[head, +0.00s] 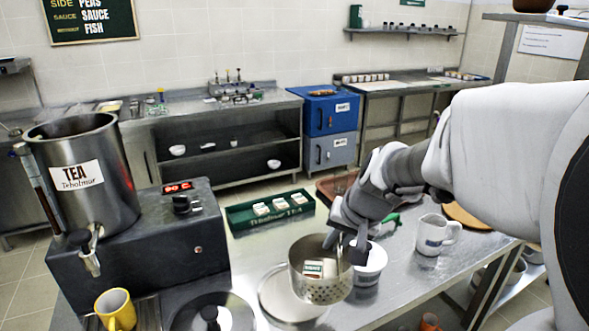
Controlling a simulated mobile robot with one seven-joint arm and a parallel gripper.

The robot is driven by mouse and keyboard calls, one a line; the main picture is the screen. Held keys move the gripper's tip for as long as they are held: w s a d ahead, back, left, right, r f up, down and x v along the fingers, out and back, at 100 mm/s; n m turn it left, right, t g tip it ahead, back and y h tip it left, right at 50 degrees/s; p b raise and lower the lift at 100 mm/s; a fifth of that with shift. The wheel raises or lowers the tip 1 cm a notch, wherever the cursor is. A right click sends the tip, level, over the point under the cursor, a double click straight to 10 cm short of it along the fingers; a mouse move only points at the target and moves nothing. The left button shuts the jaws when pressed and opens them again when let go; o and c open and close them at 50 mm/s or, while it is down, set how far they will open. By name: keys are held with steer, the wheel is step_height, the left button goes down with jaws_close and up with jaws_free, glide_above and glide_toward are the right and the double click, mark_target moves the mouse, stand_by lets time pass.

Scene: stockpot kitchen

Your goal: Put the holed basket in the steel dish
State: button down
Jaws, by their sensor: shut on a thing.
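The holed basket (302,286) is a round metal basket with small holes in its lower wall, and a small labelled packet (313,269) shows inside it. My gripper (345,247) is shut on the basket's right rim. The basket looks roughly upright. A shallow round steel dish (272,297) lies on the steel counter, below and behind the basket in the picture. The basket hides the dish's right part. I cannot tell the exact gap between them.
A white tub (375,262) stands just right of the basket, and a white mug (432,236) farther right. A green tray (255,219) with small packets lies behind. A black-knobbed lid (211,318), a yellow mug (115,309) and a tall tea urn (85,185) are left.

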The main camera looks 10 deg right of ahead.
mark_target(309, 248)
steer(key=d+m, duration=0.2)
steer(key=d, duration=0.4)
steer(key=shift+t, duration=0.3)
steer(key=w+a+f, duration=0.2)
steer(key=a, duration=0.1)
steer(key=w+a+f, duration=0.2)
steer(key=a, duration=0.1)
steer(key=w+a+f, duration=0.2)
steer(key=a+f, duration=0.1)
steer(key=shift+w+a, duration=0.1)
steer(key=shift+w, duration=0.2)
step_height(309, 248, down, 4)
steer(key=shift+f+b, duration=0.1)
steer(key=shift+b, duration=0.9)
steer(key=c, duration=0.9)
jaws_free()
